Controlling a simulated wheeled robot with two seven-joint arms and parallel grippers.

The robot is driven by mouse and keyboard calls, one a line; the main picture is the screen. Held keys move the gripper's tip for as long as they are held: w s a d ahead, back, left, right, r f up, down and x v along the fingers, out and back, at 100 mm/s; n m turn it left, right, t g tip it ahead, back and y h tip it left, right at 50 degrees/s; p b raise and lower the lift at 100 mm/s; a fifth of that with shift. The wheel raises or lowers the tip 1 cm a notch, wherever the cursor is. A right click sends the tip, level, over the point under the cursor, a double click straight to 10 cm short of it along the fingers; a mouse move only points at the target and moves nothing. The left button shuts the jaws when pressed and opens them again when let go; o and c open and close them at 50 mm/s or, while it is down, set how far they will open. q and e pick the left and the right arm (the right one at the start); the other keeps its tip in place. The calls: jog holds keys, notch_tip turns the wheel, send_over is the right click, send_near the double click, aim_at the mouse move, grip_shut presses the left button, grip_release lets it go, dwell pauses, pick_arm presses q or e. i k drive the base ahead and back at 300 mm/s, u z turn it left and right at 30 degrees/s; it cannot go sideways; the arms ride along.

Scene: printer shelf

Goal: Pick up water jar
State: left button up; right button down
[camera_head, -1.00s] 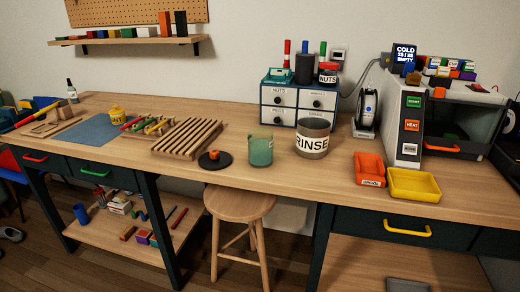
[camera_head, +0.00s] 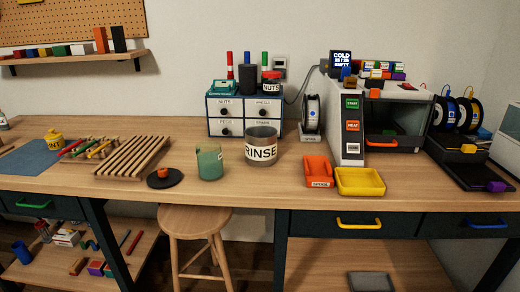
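The task's water jar seems to be the green translucent jar (camera_head: 209,162), standing upright on the workbench (camera_head: 240,186). Its label, if any, cannot be read. Just to its right and slightly behind stands a grey jar marked RINSE (camera_head: 261,147), also upright. A black round disc with an orange knob (camera_head: 163,179) lies to the left of the green jar. Neither of my grippers shows in the head view.
A slatted wooden rack (camera_head: 132,158) lies left of the jars. A drawer box (camera_head: 244,113) stands behind them. An orange bin (camera_head: 318,171) and a yellow tray (camera_head: 360,181) sit right, before the printer (camera_head: 348,130). A wooden stool (camera_head: 195,222) stands under the bench's front edge.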

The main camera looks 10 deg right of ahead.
aim_at(209, 154)
jog(key=k, duration=0.6)
jog(key=u, duration=0.95)
jog(key=i, duration=0.75)
jog(key=u, duration=0.5)
jog(key=i, duration=0.85)
jog(key=z, duration=0.6)
